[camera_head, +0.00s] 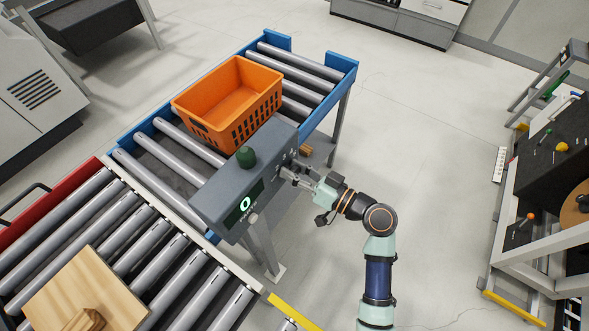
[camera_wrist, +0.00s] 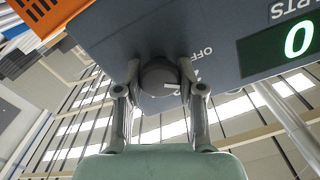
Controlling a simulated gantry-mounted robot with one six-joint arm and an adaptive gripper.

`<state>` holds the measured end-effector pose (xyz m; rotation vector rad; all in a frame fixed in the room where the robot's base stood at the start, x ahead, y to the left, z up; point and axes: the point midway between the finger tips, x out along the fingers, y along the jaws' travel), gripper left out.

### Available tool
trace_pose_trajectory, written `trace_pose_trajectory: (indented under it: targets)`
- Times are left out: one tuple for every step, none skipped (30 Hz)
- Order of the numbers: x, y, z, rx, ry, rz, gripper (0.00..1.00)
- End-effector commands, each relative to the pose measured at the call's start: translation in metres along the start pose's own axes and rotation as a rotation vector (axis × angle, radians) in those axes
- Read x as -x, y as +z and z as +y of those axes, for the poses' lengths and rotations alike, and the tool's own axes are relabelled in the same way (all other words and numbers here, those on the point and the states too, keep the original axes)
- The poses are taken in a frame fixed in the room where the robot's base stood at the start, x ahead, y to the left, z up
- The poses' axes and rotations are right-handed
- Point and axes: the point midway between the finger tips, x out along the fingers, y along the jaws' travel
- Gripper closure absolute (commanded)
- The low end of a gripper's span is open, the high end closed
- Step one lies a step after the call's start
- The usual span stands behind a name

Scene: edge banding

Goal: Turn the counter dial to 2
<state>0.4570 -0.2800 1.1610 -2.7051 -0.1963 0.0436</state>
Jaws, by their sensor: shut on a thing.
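The counter is a grey box (camera_head: 226,190) mounted at the side of the roller conveyor. Its green display (camera_head: 245,206) reads 0, and the same display (camera_wrist: 297,40) shows in the wrist view beside the word PARTS. The dial (camera_wrist: 160,78) is a dark round knob with a white mark on the box's face, with an OFF label beside it. My gripper (camera_head: 288,172) reaches the box from the right. In the wrist view my gripper (camera_wrist: 160,84) has its two fingers shut on the dial, one on each side. The fingers partly hide the markings around the dial.
A wooden board (camera_head: 85,285) lies on the rollers at lower left. The floor to the right of my arm is clear up to a workbench (camera_head: 545,170).

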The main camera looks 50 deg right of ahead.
Motion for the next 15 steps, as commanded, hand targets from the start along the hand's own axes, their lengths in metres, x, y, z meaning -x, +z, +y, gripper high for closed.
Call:
trace_pose_trajectory:
  targets:
    - [0.0,-0.0009,-0.0003,-0.032,0.0,0.0,0.97]
    - [0.0,-0.001,-0.0003,-0.052,0.0,0.0,0.97]
    - [0.0,-0.0011,-0.0002,-0.08,0.0,0.0,0.97]
    - [0.0,-0.0011,-0.0001,-0.099,0.0,0.0,0.97]
    - [0.0,-0.0012,-0.0001,-0.117,0.0,0.0,0.97]
    - [0.0,-0.0011,0.0,-0.14,0.0,0.001,0.97]
    - [0.0,-0.0011,0.0001,-0.155,0.0,0.001,0.97]
    - [0.0,-0.0011,0.0002,-0.171,0.0,0.001,0.97]
    - [0.0,-0.0011,0.0003,-0.188,0.0,0.001,0.97]
    - [0.0,-0.001,0.0003,-0.201,0.0,0.001,0.97]
    - [0.0,-0.001,0.0004,-0.212,0.0,0.001,0.97]
    - [0.0,-0.0009,0.0005,-0.225,0.0,0.001,0.97]
    - [0.0,-0.0008,0.0006,-0.234,0.0,0.001,0.97]
    - [0.0,-0.0007,0.0006,-0.241,0.0,0.001,0.97]
    - [0.0,-0.0007,0.0007,-0.249,0.0,0.001,0.97]
